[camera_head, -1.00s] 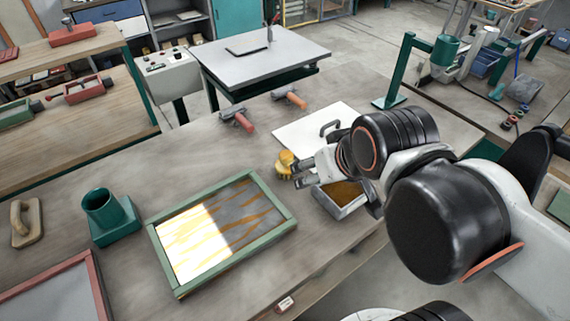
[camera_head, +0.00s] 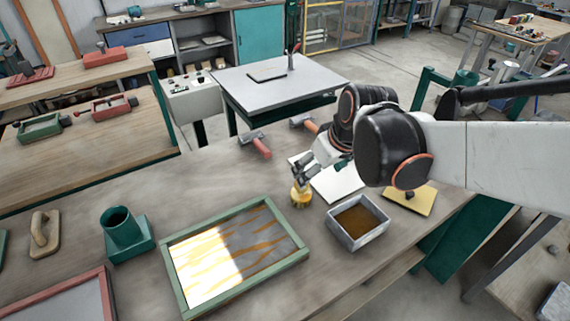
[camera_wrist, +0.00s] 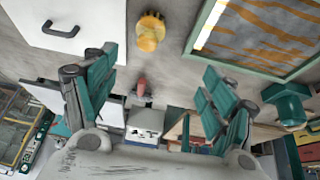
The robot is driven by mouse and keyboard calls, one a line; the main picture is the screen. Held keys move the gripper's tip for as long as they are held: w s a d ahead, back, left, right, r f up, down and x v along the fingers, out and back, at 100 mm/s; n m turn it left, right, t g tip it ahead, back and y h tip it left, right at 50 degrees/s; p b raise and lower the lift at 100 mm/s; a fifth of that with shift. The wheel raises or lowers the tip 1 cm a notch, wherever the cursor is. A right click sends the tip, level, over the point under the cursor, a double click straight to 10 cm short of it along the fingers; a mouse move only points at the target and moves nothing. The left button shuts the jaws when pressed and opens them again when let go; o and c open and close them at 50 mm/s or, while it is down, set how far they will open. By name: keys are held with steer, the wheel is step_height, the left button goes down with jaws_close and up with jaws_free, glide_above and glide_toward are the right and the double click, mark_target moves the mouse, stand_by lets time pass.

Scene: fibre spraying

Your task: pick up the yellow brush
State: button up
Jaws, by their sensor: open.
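The yellow brush (camera_head: 300,196) stands on the workbench between the green-framed tray and the white board. My gripper (camera_head: 302,172) is right above it in the head view, with its fingers pointing down. In the wrist view the brush (camera_wrist: 150,34) shows as a round yellow head at the upper middle, beyond the gap between the fingers. My gripper (camera_wrist: 160,85) is open there, with teal finger pads spread wide and nothing between them. I cannot tell whether a finger touches the brush.
The green-framed tray (camera_head: 172,262) lies left of the brush. A metal tray of brown material (camera_head: 345,240) stands to the right. A red-handled tool (camera_head: 258,147) lies farther back. Bare bench surrounds the brush's left side.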

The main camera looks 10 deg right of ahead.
mark_target(296, 189)
steer(key=w+f+n, duration=0.1)
steer(key=w+f, duration=0.2)
steer(key=f, duration=0.2)
steer(key=w+f+n+b, duration=0.1)
steer(key=w+f, duration=0.3)
steer(key=f, duration=0.1)
steer(key=w+f+g+y+b, duration=0.1)
steer(key=w+f, duration=0.3)
steer(key=f, duration=0.1)
steer(key=shift+w+a+f+n, duration=0.1)
steer(key=shift+a+f+n, duration=0.05)
steer(key=shift+a+n, duration=0.2)
steer(key=shift+b+x, duration=1.15)
steer(key=shift+x, duration=1.5)
steer(key=shift+s+d, duration=0.15)
steer(key=shift+s, duration=0.05)
steer(key=c, duration=1.3)
step_height(296, 189, up, 20)
steer(key=p, duration=0.6)
